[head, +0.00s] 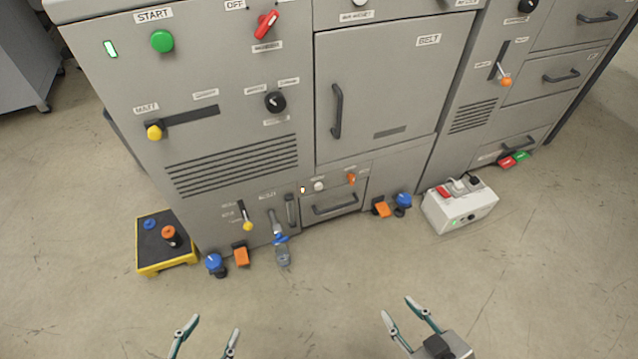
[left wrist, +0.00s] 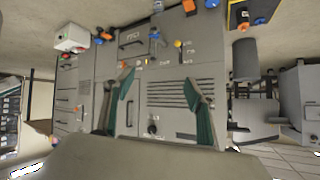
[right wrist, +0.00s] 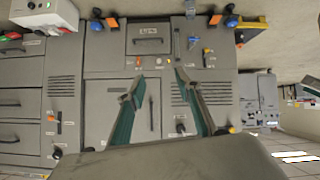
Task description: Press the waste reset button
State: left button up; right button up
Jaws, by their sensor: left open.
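A small white round button (head: 319,186) sits on the low panel above a short drawer (head: 335,203) in the grey machine. The small labels there are too blurred to read, so I cannot confirm which is the waste reset. My left gripper (head: 212,326) is open and empty, low in the head view, apart from the machine. My right gripper (head: 398,308) is also open and empty, in front of the machine and apart from it.
A yellow-edged black box (head: 166,243) stands on the floor at the left, and a white box (head: 459,205) at the right. Blue and orange pedals (head: 240,256) and a clear bottle (head: 282,252) are at the machine's foot. The floor between grippers and machine is clear.

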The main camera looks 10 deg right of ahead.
jog(key=shift+w+r, duration=0.2)
jog(key=shift+w, duration=0.05)
